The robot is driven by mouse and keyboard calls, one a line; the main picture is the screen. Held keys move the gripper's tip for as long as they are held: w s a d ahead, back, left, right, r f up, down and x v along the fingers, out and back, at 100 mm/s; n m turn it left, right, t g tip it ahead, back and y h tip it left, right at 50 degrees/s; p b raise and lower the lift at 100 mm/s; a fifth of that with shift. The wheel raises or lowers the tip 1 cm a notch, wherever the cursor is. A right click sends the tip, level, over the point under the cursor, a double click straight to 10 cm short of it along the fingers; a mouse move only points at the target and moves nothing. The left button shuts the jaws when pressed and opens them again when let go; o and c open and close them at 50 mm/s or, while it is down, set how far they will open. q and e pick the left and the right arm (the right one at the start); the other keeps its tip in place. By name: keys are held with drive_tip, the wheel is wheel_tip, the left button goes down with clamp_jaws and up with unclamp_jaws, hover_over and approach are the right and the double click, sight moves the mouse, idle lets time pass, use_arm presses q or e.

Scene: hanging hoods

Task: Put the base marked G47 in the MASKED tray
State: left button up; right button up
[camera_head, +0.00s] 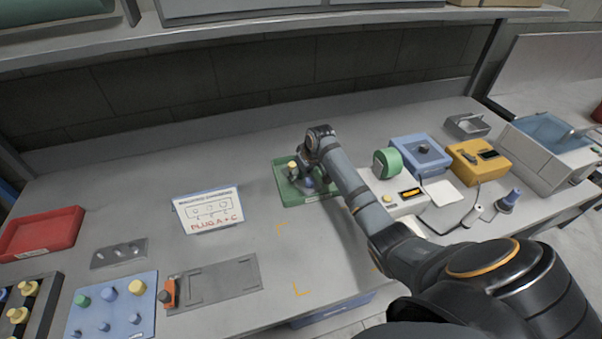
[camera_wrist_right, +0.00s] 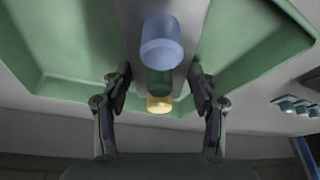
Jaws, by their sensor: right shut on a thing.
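My right gripper (camera_head: 309,180) reaches down into a green tray (camera_head: 285,172) on the bench. In the right wrist view the gripper (camera_wrist_right: 160,88) is shut on a grey base (camera_wrist_right: 193,22) that carries a blue, a green and a yellow plug. The base is in or just over the green tray (camera_wrist_right: 50,88); I cannot tell if it touches the floor. No G47 mark and no MASKED label is legible. My left gripper is not in view.
A red tray (camera_head: 42,232) is at the far left. A sign (camera_head: 208,210) reading "PLUG A+C" stands left of the green tray. A blue plate with plugs (camera_head: 112,308) and a grey mat (camera_head: 215,285) are in front. Several devices, including a yellow box (camera_head: 478,160), fill the right.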

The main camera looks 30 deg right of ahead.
drive_tip(key=o, duration=1.7)
drive_tip(key=shift+f, duration=0.1)
drive_tip(key=shift+r, duration=0.4)
drive_tip(key=v, duration=1.1)
drive_tip(key=shift+s+r+b, duration=0.2)
drive_tip(key=shift+s+b, duration=0.05)
drive_tip(key=shift+b, duration=0.05)
